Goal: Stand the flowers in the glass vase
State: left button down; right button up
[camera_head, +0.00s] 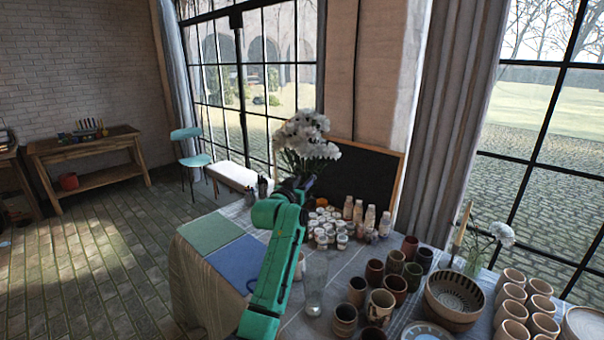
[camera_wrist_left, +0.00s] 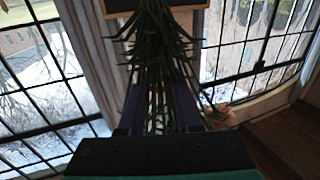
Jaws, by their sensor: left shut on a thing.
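A bunch of white flowers (camera_head: 306,135) with green leaves is held up above the table, blooms upward. My left gripper (camera_head: 298,184) is shut on its stems. In the left wrist view the green stems and leaves (camera_wrist_left: 154,45) run between the dark fingers of the left gripper (camera_wrist_left: 160,105). The clear glass vase (camera_head: 316,285) stands upright on the table, to the right of my green forearm and nearer than the gripper. No stems show in it. My right gripper is not in view.
Several small paint jars (camera_head: 328,228) and bottles (camera_head: 370,217) stand behind the vase. Brown cups (camera_head: 381,304) and a patterned bowl (camera_head: 454,298) stand close to its right. A small vase with a white flower (camera_head: 474,262) stands farther right. Green (camera_head: 210,232) and blue mats lie at left.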

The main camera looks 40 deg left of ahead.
pick_arm(q)
jog(key=s+d+p, duration=0.2)
jog(key=s+d, duration=0.2)
jog(key=d, duration=0.4)
notch_tip(320, 180, down, 20)
jog(key=b, duration=1.6)
jog(key=shift+w+a, duration=0.2)
jog(key=shift+r, duration=0.1)
jog(key=c, duration=0.5)
grip_release()
jog(key=shift+s, duration=0.15)
